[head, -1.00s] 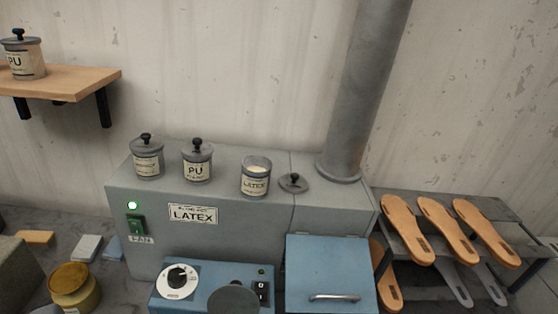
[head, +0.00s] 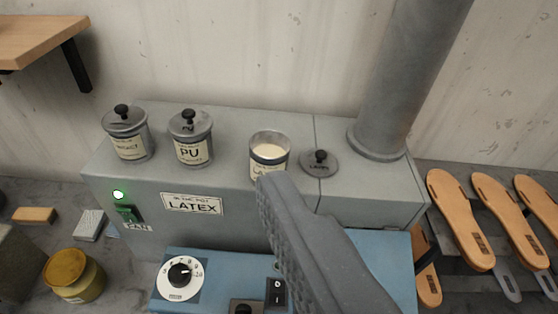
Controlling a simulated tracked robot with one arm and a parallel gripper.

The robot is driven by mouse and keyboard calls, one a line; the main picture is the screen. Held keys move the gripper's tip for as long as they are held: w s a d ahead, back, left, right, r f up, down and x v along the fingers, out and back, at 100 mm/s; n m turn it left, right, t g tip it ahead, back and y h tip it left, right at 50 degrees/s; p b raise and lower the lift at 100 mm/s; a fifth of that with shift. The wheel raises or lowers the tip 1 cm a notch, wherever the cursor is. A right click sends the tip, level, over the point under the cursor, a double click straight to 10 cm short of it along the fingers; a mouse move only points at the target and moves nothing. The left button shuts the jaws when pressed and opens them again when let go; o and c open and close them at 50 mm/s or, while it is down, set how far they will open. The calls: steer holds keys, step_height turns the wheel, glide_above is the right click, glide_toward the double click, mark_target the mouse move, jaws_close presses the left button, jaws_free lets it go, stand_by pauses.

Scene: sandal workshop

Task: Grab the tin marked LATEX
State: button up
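The open tin marked LATEX (head: 269,144) stands on top of the grey metal cabinet. It is a grey tin with a cream label and pale contents. Its label is partly hidden by my gripper (head: 272,186), which reaches up from the lower right with its tip just in front of the tin's lower part. I see one grey finger shape only, so I cannot tell whether the gripper is open or whether it touches the tin. A loose lid with a black knob (head: 319,163) lies to the right of the tin.
A lidded PU tin (head: 193,150) and another lidded tin (head: 131,145) stand to the left on the cabinet (head: 230,120). A grey pipe (head: 398,90) rises at the right. A LATEX plate (head: 192,204) is on the cabinet front. Sandal soles (head: 460,220) lie at far right.

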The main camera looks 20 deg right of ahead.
steer(key=w+d+f+m+g+h+p, duration=0.1)
steer(key=w+d+f+p, duration=0.3)
steer(key=w+d+f, duration=0.45)
steer(key=g+p, duration=0.1)
steer(key=p, duration=0.2)
glide_toward(264, 152)
steer(key=shift+f+p+x, duration=0.1)
steer(key=shift+p+x, duration=0.55)
steer(key=shift+x, duration=1.25)
steer(key=shift+f+p+x, duration=0.15)
steer(key=shift+p+x, duration=0.45)
steer(key=shift+x, duration=1.3)
steer(key=shift+s+d, duration=0.1)
steer(key=shift+s, duration=0.05)
steer(key=c, duration=1.3)
steer(key=shift+c, duration=0.2)
steer(key=shift+r, duration=0.2)
